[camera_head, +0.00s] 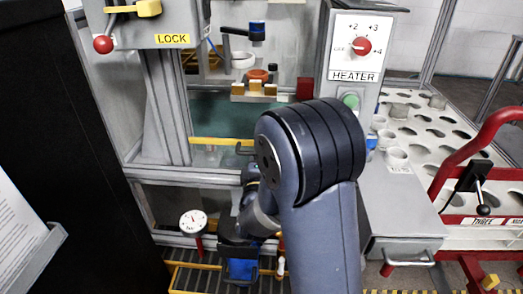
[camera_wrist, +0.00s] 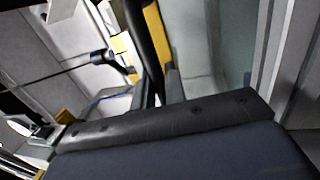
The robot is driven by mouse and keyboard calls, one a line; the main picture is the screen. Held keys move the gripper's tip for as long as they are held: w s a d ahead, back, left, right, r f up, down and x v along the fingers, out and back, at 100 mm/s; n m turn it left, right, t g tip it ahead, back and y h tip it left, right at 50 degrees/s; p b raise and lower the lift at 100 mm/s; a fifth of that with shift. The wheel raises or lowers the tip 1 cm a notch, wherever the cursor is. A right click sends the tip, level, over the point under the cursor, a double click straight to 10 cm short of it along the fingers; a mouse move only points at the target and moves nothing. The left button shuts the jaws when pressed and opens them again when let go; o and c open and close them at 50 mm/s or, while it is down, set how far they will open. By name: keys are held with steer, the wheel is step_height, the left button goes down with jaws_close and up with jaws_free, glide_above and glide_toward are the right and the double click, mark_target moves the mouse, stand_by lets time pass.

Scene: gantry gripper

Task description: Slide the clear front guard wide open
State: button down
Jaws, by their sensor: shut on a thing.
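The clear front guard (camera_head: 215,112) is a see-through greenish panel in the machine frame's front opening, with a yellow strip (camera_head: 215,141) along its lower part. How far it covers the opening is hard to tell. In the wrist view the clear panel (camera_wrist: 205,50) is at upper right, beside the yellow strip (camera_wrist: 157,35). A black bar-like handle (camera_wrist: 147,45) runs along that strip, down between the grey fingers of my gripper (camera_wrist: 158,88). My gripper is shut on this handle. In the head view my arm hides most of the grip.
A heater box (camera_head: 355,48) with a red knob is at upper right. A LOCK panel with a red-ball lever (camera_head: 103,44) is at upper left. A gauge (camera_head: 193,221) stands low in front. A red curved frame (camera_head: 470,145) and a holed rack (camera_head: 430,125) are at right.

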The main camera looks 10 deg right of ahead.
step_height(320, 180, down, 6)
steer(key=b, duration=0.3)
steer(key=shift+r, duration=0.1)
steer(key=c, duration=1.5)
jaws_free()
steer(key=shift+c, duration=0.2)
steer(key=shift+s, duration=0.1)
steer(key=p+v, duration=0.1)
steer(key=v, duration=0.9)
steer(key=shift+s+a, duration=0.15)
steer(key=shift+s, duration=0.2)
steer(key=shift+w, duration=0.15)
